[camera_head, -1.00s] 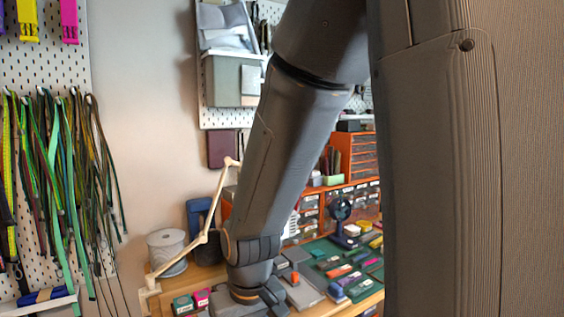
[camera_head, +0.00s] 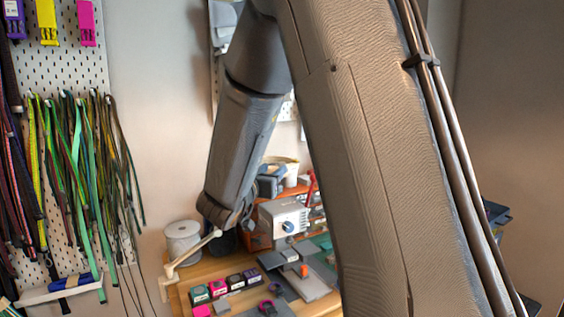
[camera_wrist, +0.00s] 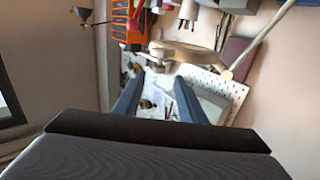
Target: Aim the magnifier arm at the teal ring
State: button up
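The magnifier arm (camera_head: 190,257) is a thin cream jointed arm at the left end of the wooden bench. Its upper end passes behind my arm in the head view. A cream bar (camera_wrist: 258,42), which looks like part of it, crosses the upper right of the wrist view. A tan rounded piece (camera_wrist: 195,54), perhaps its head, lies just beyond my fingertips. My gripper (camera_wrist: 158,78) is open, with a clear gap between its two blue-grey fingers. Whether the fingers touch the tan piece I cannot tell. I cannot make out a teal ring in either view.
A white spool (camera_head: 183,241) stands beside the magnifier arm. Small coloured blocks (camera_head: 218,288) and a grey box with a blue knob (camera_head: 285,217) are on the bench. Cords (camera_head: 75,170) hang from the left pegboard (camera_head: 75,62). The wall between the pegboards is clear.

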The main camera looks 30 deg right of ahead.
aim_at(280, 165)
jog(key=shift+w+d, duration=0.2)
jog(key=shift+d, duration=0.2)
jog(key=p+x, duration=0.2)
jog(key=x, duration=0.5)
jog(key=shift+a, duration=0.1)
grip_shut()
